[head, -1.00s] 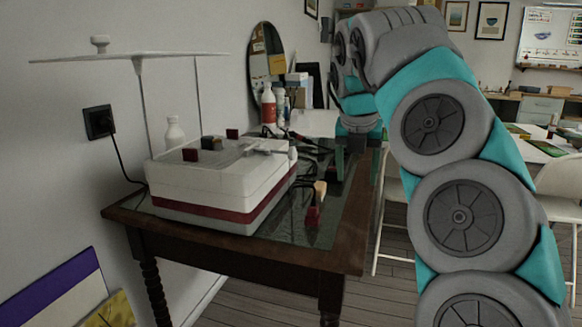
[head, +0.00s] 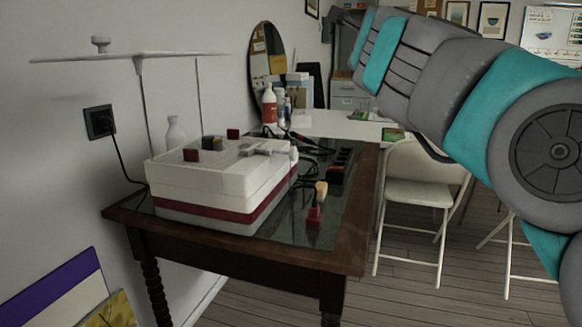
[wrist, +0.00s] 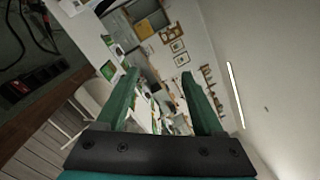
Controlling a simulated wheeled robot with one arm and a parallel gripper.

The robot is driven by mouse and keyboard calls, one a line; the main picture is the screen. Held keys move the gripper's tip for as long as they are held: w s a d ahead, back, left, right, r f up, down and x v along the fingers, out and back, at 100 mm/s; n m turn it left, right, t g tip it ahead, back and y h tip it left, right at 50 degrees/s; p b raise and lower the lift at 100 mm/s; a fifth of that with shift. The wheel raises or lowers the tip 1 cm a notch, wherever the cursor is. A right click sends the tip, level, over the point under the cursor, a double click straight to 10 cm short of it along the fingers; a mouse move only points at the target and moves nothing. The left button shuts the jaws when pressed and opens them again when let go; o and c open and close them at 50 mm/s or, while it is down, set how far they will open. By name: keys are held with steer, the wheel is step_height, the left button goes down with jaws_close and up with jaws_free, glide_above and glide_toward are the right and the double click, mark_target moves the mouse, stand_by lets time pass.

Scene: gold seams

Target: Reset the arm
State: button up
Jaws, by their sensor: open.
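My gripper (wrist: 155,88) is open in the wrist view, its two green fingers apart with nothing between them. Beyond the fingers, the wrist view shows the room tilted on its side. In the head view my arm reaches in from the right edge and extends up and away toward the top middle. The gripper's fingers cannot be made out in the head view.
A dark wooden table (head: 350,236) holds a white and red box (head: 222,185), a yellow and red connector (head: 317,203) and black cables. A white folding chair (head: 418,190) stands right of it. A mirror (head: 267,60) leans at the wall. Floor in front is clear.

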steer(key=s+a+f+n+y, duration=0.2)
steer(key=a+f+n+y, duration=0.1)
steer(key=a+n+y, duration=0.3)
steer(key=s+a+f+n+y, duration=0.2)
steer(key=a+n+y, duration=0.2)
steer(key=a+n, duration=0.4)
steer(key=s+a+f+n+g+y, duration=0.1)
steer(key=s+a+f+n+g, duration=0.15)
steer(key=f, duration=0.45)
steer(key=s+a+f+n+g+y, duration=0.1)
steer(key=s+a+f+n+g, duration=0.1)
steer(key=s+f+n, duration=0.3)
steer(key=s+a+f+n+g+y, duration=0.1)
steer(key=a+f+n+g, duration=0.15)
steer(key=f, duration=0.55)
steer(key=s+d+f+n+g+h, duration=0.25)
steer(key=s+d+f+g, duration=0.25)
steer(key=s+f, duration=0.6)
steer(key=s+d+f+n+g+h, duration=0.1)
steer(key=s+d+f+g+h, duration=0.35)
steer(key=s+f, duration=0.75)
steer(key=s+d+f+g, duration=0.4)
steer(key=s+d+f, duration=0.2)
steer(key=s+d, duration=0.2)
steer(key=shift+s+d+f+h, duration=0.3)
steer(key=shift+s+d+f, duration=0.1)
steer(key=shift+s, duration=0.5)
steer(key=shift+a, duration=0.1)
